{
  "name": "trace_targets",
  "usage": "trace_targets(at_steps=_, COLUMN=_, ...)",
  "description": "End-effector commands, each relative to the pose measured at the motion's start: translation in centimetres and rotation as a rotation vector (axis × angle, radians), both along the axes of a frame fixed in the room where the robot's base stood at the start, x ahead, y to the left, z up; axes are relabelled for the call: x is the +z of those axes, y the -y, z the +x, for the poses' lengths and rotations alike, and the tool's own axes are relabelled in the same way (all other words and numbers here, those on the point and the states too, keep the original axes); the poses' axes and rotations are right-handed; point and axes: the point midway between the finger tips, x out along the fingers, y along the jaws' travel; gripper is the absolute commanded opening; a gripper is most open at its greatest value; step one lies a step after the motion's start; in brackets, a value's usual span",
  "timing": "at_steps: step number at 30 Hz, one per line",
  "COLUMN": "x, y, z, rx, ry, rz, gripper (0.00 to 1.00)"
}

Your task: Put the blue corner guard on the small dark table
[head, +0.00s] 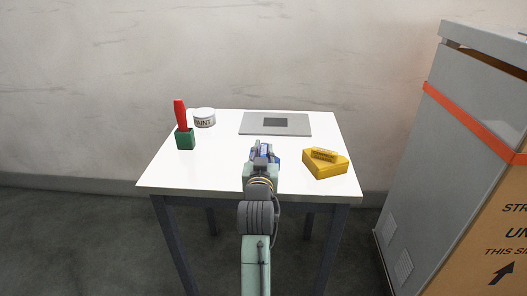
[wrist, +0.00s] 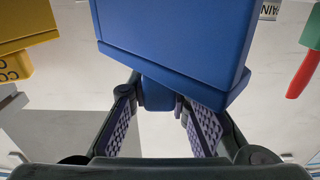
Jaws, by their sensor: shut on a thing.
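The blue corner guard (wrist: 170,40) fills the upper middle of the wrist view. Its narrow lower part sits between the two fingers of my gripper (wrist: 158,105), which is shut on it. In the head view only small patches of the blue corner guard (head: 265,147) show past my gripper (head: 262,158), over the middle of the white table (head: 215,170). I cannot tell whether the guard touches the tabletop. This table has a white top and dark legs. No separate small dark table shows in either view.
A yellow labelled block (head: 325,169) sits close right of my gripper. A grey plate with a dark square (head: 300,130) lies behind. A red-handled thing in a green block (head: 184,140) and a paint tub (head: 204,118) stand left. A tall grey cabinet (head: 440,120) stands right.

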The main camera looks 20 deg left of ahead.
Motion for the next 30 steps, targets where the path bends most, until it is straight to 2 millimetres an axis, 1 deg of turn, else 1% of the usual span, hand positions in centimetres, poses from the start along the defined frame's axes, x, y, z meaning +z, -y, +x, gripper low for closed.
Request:
trace_targets(at_steps=1, x=-0.1, y=0.0, z=0.0, rx=0.0, ry=0.0, rz=0.0, gripper=0.2)
trace_targets(at_steps=9, x=-0.1, y=0.0, z=0.0, rx=0.0, ry=-0.001, rz=0.0, gripper=0.38)
trace_targets(at_steps=17, x=0.0, y=0.0, z=0.0, rx=0.0, ry=0.0, rz=0.0, gripper=0.38)
trace_targets(at_steps=20, x=0.5, y=0.0, z=0.0, rx=0.0, ry=0.0, rz=0.0, gripper=0.38)
trace_targets(at_steps=23, x=0.1, y=0.3, z=-1.0, rx=0.001, ry=0.0, rz=-0.001, gripper=0.38)
trace_targets(at_steps=25, x=0.1, y=0.6, z=-2.2, rx=0.001, ry=0.0, rz=-0.001, gripper=0.38)
trace_targets(at_steps=30, x=0.0, y=1.8, z=-6.1, rx=0.0, ry=0.002, rz=-0.002, gripper=0.38)
